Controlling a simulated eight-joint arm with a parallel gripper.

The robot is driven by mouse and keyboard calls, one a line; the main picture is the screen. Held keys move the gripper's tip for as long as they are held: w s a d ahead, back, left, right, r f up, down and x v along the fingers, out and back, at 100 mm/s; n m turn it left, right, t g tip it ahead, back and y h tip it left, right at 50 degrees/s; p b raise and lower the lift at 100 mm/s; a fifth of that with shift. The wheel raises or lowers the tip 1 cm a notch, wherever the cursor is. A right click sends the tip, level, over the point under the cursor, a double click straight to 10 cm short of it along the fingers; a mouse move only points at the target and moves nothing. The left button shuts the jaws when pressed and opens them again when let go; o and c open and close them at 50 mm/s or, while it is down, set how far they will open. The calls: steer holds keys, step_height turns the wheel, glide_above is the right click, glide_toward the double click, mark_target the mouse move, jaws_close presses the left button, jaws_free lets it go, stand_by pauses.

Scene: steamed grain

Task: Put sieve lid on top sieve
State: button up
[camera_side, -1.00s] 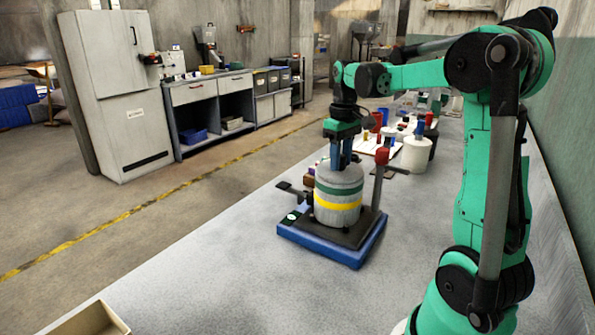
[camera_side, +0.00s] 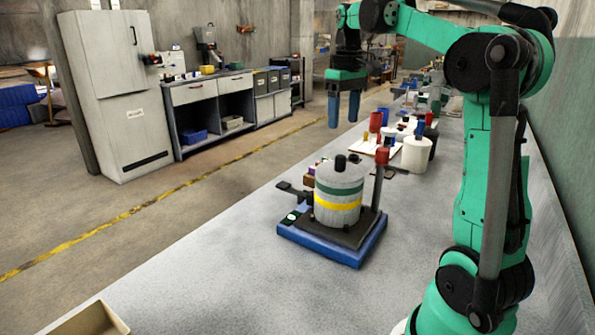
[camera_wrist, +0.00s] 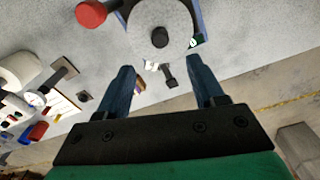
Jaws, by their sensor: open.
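The sieve stack (camera_side: 338,205), grey with a green and a yellow band, stands upright on a blue-based shaker (camera_side: 330,245). The grey sieve lid (camera_side: 340,175) with its black knob (camera_side: 340,162) sits on top of the stack and looks level. In the wrist view the round lid (camera_wrist: 178,22) and its knob (camera_wrist: 160,37) show at the top, beyond my fingers. My gripper (camera_side: 344,112) is open and empty, its blue fingers raised above and behind the stack. It also shows in the wrist view (camera_wrist: 162,82), with nothing between the fingers.
A red-topped post (camera_side: 381,158) rises at the right side of the shaker. Behind it are a white container (camera_side: 416,154), a dark container and several small coloured items on the bench. The bench (camera_side: 200,285) in front is clear, with a beige tray (camera_side: 95,320) at its near left edge.

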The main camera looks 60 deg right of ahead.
steer(key=w+a+f+n+t+h, duration=0.1)
steer(key=w+a+n+t, duration=0.15)
steer(key=a, duration=0.85)
steer(key=s+a+f+t+y, duration=0.1)
steer(key=s+a+f+t, duration=0.2)
steer(key=a+f, duration=0.7)
steer(key=shift+s+a+f+t, duration=0.15)
steer(key=shift+a+t, duration=0.4)
steer(key=shift+t, duration=0.3)
steer(key=shift+n, duration=0.25)
